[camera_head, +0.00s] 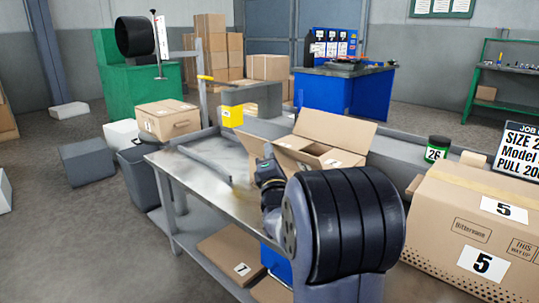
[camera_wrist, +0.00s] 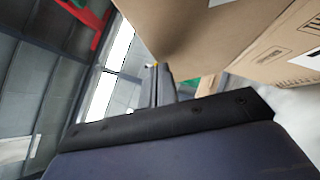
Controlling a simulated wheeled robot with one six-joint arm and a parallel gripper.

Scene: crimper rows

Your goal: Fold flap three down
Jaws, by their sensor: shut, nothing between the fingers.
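An open cardboard box (camera_head: 294,160) stands on the metal workbench (camera_head: 213,177). Its large back flap (camera_head: 335,128) stands up and leans back. Another flap shows at its left, and part of the inside shows below the back flap. A small white label sits on the box near its right side; I cannot read which flap is number three. My gripper (camera_head: 268,168) is at the box's near left side, partly hidden by my own arm. In the wrist view my gripper (camera_wrist: 157,75) is shut and empty, with cardboard (camera_wrist: 200,35) close beside and above it. I cannot tell whether they touch.
A large closed box marked 5 (camera_head: 470,232) stands at the right, with a dark jar labelled 26 (camera_head: 437,149) behind it. The bench's left part is mostly clear.

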